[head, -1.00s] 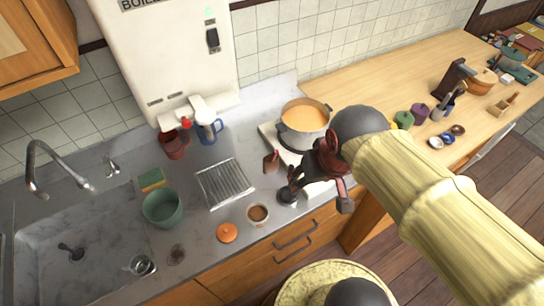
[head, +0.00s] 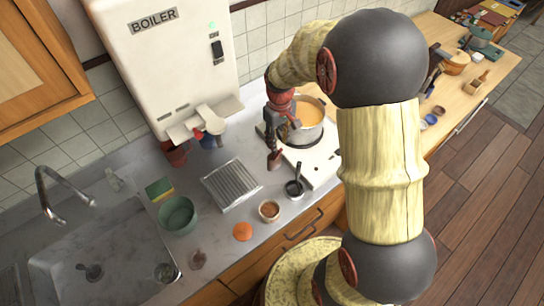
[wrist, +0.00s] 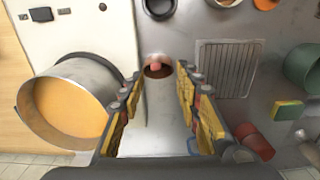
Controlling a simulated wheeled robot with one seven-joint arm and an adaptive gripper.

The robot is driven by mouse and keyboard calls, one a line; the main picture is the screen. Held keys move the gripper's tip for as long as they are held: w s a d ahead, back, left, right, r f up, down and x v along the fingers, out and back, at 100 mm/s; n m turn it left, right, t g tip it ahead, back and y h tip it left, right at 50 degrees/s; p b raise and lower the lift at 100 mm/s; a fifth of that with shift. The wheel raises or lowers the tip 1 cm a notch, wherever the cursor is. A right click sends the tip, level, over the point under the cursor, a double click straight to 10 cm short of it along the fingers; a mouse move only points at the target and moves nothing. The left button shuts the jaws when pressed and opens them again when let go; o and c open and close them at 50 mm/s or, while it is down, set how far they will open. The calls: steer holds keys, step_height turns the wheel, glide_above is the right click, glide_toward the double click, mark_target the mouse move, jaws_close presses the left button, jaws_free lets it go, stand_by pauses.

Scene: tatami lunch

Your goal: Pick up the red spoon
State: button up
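My gripper (wrist: 160,78) points down with its two fingers wide apart and nothing between them touching. In the head view my gripper (head: 279,132) is beside the pot, above a small brown-red vessel (head: 274,160). In the wrist view this vessel (wrist: 152,73) lies just past the fingertips, between the fingers. A rounded red tip (wrist: 156,66) shows in its mouth; it may be the end of the red spoon, but its full shape is hidden.
A pot of orange soup (head: 311,133) stands close by on the white stove (head: 322,165). A metal drying rack (head: 231,184), a green bowl (head: 177,214), a small brown-filled cup (head: 269,210) and a black ladle (head: 294,188) are nearby. A red cup (head: 174,153) stands near the boiler.

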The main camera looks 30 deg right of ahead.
mark_target(279, 151)
steer(key=shift+d+f, duration=0.15)
steer(key=shift+f, duration=0.3)
steer(key=shift+w+f, duration=0.2)
steer(key=shift+f, duration=0.6)
step_height(279, 151, down, 5)
steer(key=shift+w+d+f+b, duration=0.1)
steer(key=shift+w+b, duration=0.05)
steer(key=shift+b, duration=0.25)
steer(key=c, duration=0.4)
jaws_close()
